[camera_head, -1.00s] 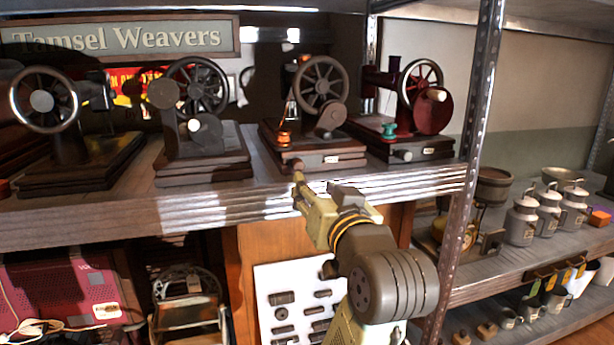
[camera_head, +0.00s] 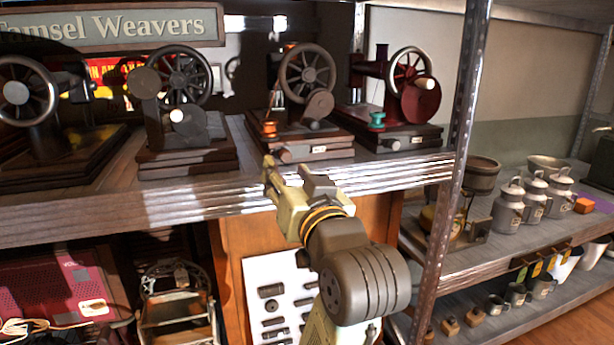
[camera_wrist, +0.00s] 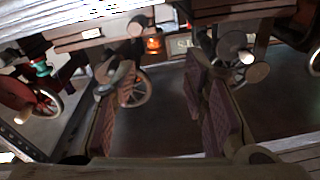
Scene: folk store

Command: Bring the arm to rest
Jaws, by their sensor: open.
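My gripper (camera_head: 272,176) is in front of the edge of the upper shelf (camera_head: 100,215), below the machine with the orange spool (camera_head: 269,129). In the wrist view my gripper (camera_wrist: 160,95) has its two fingers spread apart with nothing held between them. The wrist picture appears upside down, with the machines hanging from the top. The arm is bent and reaches up from the lower right of the head view. I cannot tell from the head view how far the fingertips are from the shelf edge.
Several old sewing machines stand on the upper shelf, including a red one (camera_head: 410,95) at right. A metal post (camera_head: 455,190) stands right of my arm. Milk cans (camera_head: 509,207) and cups are on the right shelves. A pink case (camera_head: 60,300) is below left.

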